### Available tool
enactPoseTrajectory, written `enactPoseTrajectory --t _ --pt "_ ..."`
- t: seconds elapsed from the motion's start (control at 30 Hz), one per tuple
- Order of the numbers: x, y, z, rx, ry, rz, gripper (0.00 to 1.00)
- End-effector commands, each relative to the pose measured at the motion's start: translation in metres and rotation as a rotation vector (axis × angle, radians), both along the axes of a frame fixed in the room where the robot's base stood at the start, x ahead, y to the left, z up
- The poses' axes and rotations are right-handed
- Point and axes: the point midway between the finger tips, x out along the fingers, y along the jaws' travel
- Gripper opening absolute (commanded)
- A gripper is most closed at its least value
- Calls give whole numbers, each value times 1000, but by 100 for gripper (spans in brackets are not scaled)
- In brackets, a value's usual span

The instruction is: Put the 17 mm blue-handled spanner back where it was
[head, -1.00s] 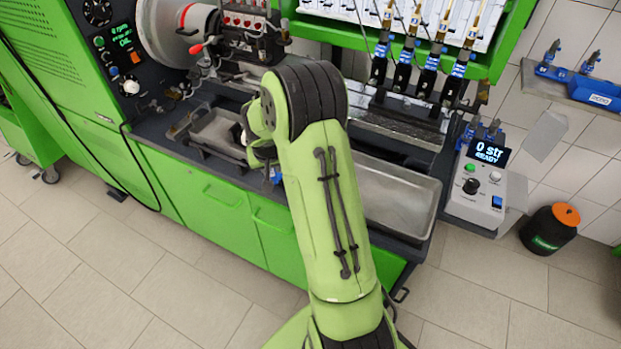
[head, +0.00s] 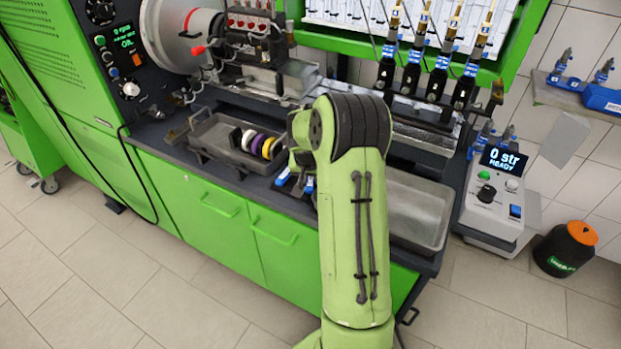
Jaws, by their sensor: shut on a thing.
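Two small blue pieces show beside my forearm at the bench's front edge, the left one (head: 283,177) and the right one (head: 309,185). They look like blue handles, but I cannot read a size or tell which is the 17 mm spanner. My arm (head: 350,200) reaches up and over the bench front. Its upper bend hides what lies behind it. My gripper is hidden behind the arm, so I see neither its fingers nor anything in them.
A grey tray (head: 212,137) on the left of the bench has several coloured rings (head: 257,144) at its right end. An empty metal tray (head: 415,215) is right of my arm. A control box (head: 493,190) stands further right. The floor in front is clear.

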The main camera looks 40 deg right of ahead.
Motion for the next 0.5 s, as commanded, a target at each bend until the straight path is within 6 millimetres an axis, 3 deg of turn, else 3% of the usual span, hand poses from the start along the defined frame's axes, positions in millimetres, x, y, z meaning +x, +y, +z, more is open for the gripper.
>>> enactPoseTrajectory --t 0.47,0.5 --pt "1 0 -8 -3 -3 1 0" --pt "1 0 -9 -2 -2 1 26"
